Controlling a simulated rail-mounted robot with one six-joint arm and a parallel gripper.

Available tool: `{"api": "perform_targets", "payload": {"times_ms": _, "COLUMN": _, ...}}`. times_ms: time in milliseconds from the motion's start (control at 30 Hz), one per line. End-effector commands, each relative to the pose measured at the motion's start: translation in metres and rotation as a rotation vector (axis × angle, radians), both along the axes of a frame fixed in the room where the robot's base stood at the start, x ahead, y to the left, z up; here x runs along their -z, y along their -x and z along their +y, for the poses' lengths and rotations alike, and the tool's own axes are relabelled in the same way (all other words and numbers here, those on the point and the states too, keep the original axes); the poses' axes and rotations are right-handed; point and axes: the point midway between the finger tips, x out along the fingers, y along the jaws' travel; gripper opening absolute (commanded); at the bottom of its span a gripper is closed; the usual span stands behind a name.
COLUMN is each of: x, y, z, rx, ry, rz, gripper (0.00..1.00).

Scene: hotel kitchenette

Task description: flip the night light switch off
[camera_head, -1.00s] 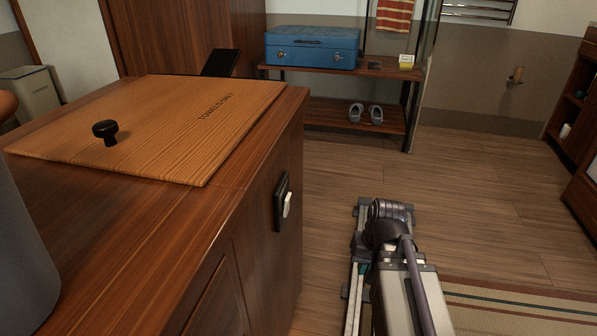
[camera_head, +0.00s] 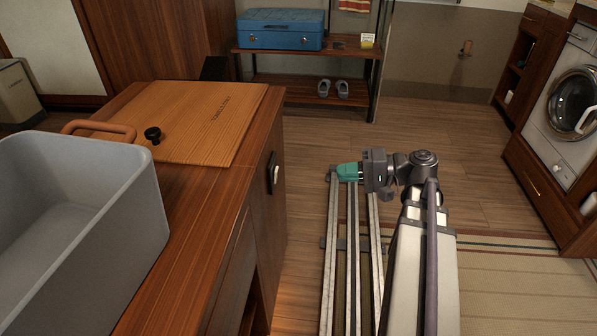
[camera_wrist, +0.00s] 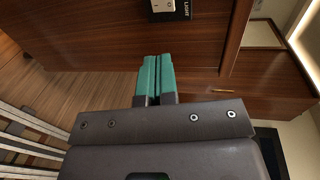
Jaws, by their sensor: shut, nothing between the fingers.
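The night light switch is a white rocker on a black plate (camera_head: 271,172), mounted on the side of the wooden cabinet. In the wrist view the white rocker (camera_wrist: 165,6) shows at the top edge, partly cut off, beside the word LIGHT. Which way it is tipped I cannot tell. My gripper (camera_head: 338,171) has teal fingers pointing left at the cabinet side. It is to the right of the switch, apart from it, and over the rails. In the wrist view the teal fingers (camera_wrist: 155,59) are together, with nothing between them, below the switch.
A grey bin (camera_head: 125,235) and a board with a black knob (camera_head: 195,110) lie on the cabinet top. A blue case (camera_head: 281,30) stands on a shelf behind, with slippers (camera_head: 333,88) below. A washing machine (camera_head: 572,105) stands at right.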

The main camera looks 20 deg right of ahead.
Motion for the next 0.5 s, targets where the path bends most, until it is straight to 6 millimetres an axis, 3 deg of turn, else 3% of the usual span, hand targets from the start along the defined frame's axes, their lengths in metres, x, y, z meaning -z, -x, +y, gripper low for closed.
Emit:
{"api": "perform_targets", "payload": {"times_ms": 167, "x": 0.006, "y": -0.008, "z": 0.019, "rx": -0.003, "ry": 0.001, "rz": 0.001, "gripper": 0.0}}
{"api": "perform_targets", "payload": {"times_ms": 500, "x": 0.021, "y": -0.039, "z": 0.085, "rx": -0.004, "ry": 0.001, "rz": 0.001, "gripper": 0.0}}
